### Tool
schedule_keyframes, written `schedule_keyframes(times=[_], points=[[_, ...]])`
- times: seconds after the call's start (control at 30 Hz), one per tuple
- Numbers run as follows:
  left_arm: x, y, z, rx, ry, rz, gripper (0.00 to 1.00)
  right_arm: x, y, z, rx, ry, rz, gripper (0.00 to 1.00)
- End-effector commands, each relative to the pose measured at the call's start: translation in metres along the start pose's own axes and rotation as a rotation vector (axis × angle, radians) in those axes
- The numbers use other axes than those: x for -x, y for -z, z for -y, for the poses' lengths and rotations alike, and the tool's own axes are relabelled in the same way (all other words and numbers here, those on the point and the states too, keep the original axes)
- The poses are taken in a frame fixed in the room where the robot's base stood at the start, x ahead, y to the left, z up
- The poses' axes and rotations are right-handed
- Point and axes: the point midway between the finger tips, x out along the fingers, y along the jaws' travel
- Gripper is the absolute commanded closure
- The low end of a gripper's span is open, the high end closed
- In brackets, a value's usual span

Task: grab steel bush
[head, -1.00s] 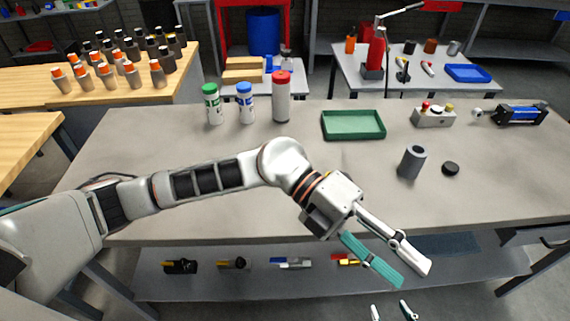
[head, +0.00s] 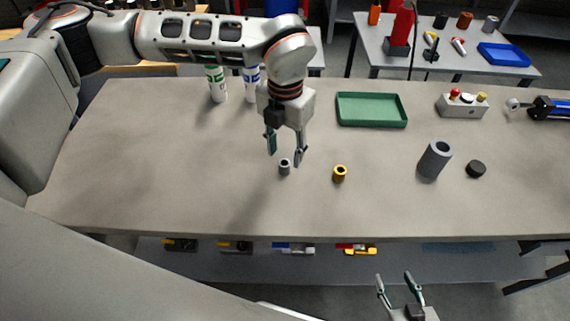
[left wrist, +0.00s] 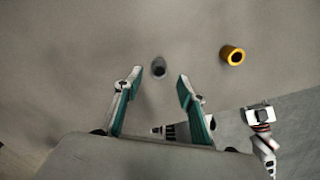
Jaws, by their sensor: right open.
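The steel bush (head: 285,167) is a small grey hollow cylinder standing on the bench. My left gripper (head: 286,158) is open and empty, pointing down just above and behind it in the head view. In the left wrist view the steel bush (left wrist: 158,67) lies ahead of the gap between the open fingers (left wrist: 158,82), apart from both. My right gripper (head: 396,280) is open and empty below the bench's front edge.
A brass-coloured bush (head: 340,173) stands right of the steel one; it also shows in the left wrist view (left wrist: 232,55). A larger grey cylinder (head: 435,160), a black puck (head: 476,169) and a green tray (head: 372,109) are farther right. The bench left of the bush is clear.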

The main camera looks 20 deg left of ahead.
Motion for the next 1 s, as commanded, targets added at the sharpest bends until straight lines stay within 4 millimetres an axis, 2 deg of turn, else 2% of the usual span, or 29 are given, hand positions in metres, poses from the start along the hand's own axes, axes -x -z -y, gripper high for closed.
schedule_keyframes(times=[0.33,0.47,0.67,0.8,0.83,1.0], points=[[-0.044,-0.002,-0.002,-0.002,0.003,-0.001,0.60,0.004,0.007,-0.001,0.000,0.000,-0.001,0.54],[-0.051,-0.002,-0.003,-0.001,0.002,-0.001,0.60,0.004,0.007,-0.001,0.000,0.000,-0.002,0.54],[-0.051,-0.002,-0.003,-0.002,0.002,0.000,0.60,0.004,0.007,-0.001,0.000,0.000,-0.002,0.54],[-0.051,-0.002,-0.002,-0.002,0.003,0.000,0.96,0.004,0.007,-0.001,0.000,0.000,-0.002,0.54],[-0.051,-0.002,-0.002,-0.002,0.002,0.000,1.00,0.004,0.007,-0.001,0.000,0.000,-0.002,0.54],[-0.051,-0.002,-0.002,-0.002,0.003,0.001,1.00,0.004,0.008,-0.001,0.000,0.000,-0.003,0.54]])
